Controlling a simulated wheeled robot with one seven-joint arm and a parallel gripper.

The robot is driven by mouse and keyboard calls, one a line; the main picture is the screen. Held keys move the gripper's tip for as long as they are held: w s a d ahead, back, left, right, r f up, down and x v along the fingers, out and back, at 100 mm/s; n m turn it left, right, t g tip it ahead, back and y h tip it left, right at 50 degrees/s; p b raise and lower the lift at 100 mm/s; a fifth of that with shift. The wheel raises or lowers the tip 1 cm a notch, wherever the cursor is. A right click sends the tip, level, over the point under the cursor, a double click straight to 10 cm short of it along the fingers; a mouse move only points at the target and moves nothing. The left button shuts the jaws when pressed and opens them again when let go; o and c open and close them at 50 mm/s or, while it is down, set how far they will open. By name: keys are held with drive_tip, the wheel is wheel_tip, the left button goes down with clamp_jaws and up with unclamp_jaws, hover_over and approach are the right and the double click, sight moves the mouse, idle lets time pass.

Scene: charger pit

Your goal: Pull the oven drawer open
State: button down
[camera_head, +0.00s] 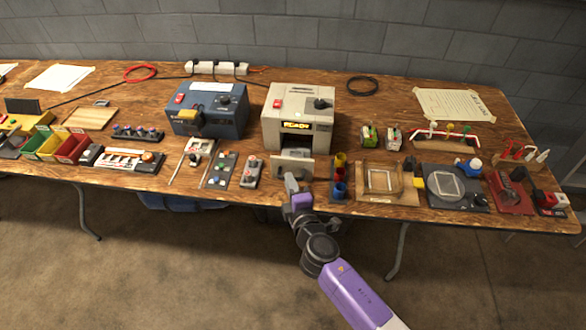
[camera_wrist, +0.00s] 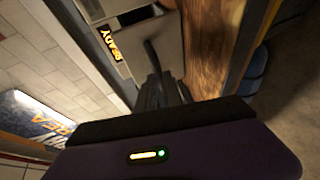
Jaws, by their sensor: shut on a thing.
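The oven (camera_head: 298,105) is a light grey box in the middle of the bench with a lit READY display; that display also shows in the wrist view (camera_wrist: 110,43). Its drawer front (camera_head: 293,167) is a pale panel low at the front, standing out from the oven body towards the bench's front edge. My gripper (camera_head: 290,181) reaches it from the front. In the wrist view my gripper's dark fingers (camera_wrist: 160,92) are shut at the dark handle bar (camera_wrist: 152,55) on the panel. The exact contact is dark and partly hidden.
A grey remote-like box (camera_head: 251,171) lies left of the drawer. Coloured cups (camera_head: 340,178) stand close on its right, beside a wooden tray (camera_head: 374,195). A blue machine (camera_head: 208,108) stands left of the oven. The floor before the bench is open.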

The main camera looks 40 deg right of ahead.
drive_tip(key=s+a, duration=0.1)
drive_tip(key=s+a+b, duration=0.1)
drive_tip(key=a, duration=0.1)
drive_tip(key=shift+s+a, duration=0.25)
drive_tip(key=shift+s, duration=0.05)
drive_tip(key=c, duration=1.5)
unclamp_jaws()
drive_tip(key=shift+b+v, duration=0.65)
drive_tip(key=shift+v, duration=3.25)
